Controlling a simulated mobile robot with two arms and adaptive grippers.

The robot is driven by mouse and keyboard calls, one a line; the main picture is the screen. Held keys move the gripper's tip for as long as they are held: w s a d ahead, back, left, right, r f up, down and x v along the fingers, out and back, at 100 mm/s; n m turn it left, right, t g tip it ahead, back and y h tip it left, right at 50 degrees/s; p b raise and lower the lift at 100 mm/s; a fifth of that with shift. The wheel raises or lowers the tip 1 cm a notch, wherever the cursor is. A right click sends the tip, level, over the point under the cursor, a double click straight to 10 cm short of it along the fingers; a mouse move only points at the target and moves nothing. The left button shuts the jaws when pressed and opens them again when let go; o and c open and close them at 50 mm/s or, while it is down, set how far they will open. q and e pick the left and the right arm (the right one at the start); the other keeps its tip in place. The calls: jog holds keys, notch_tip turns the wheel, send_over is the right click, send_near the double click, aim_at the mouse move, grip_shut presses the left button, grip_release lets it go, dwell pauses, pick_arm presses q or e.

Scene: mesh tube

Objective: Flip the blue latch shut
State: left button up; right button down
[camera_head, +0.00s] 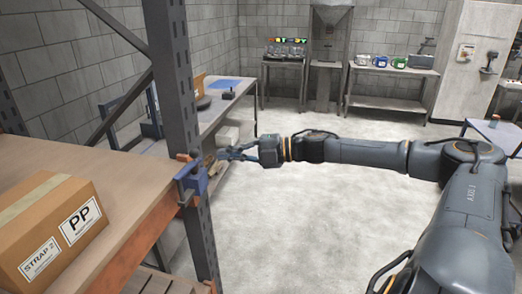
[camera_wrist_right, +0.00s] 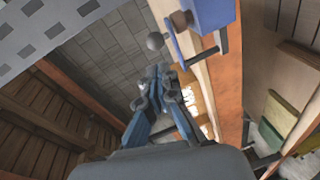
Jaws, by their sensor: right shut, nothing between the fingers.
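The blue latch (camera_head: 192,180) is fixed at the shelf's front edge, beside the dark upright post. In the right wrist view its blue body (camera_wrist_right: 210,14) is at the top, with a thin blue plate and a small brown knob on its side. A grey ball (camera_wrist_right: 155,41) shows just left of the plate; I cannot tell what it is attached to. My right gripper (camera_head: 222,154) is shut and empty, just right of the latch. In the right wrist view its fingertips (camera_wrist_right: 158,74) are below the ball. I cannot tell whether they touch anything. My left gripper is out of view.
A cardboard box (camera_head: 55,232) marked PP sits on the wooden shelf (camera_head: 110,170). The dark perforated post (camera_head: 180,90) stands close behind the latch. The floor (camera_head: 310,215) below my right arm is clear.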

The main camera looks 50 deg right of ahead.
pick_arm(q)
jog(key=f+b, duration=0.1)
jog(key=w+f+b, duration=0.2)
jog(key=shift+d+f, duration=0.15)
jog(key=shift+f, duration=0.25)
pick_arm(e)
jog(key=s+d+r, duration=0.1)
jog(key=s+d, duration=0.3)
jog(key=d, duration=0.2)
jog(key=shift+s+d, duration=0.15)
jog(key=shift+d, duration=0.25)
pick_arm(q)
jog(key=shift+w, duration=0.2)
pick_arm(e)
jog(key=shift+r, duration=0.1)
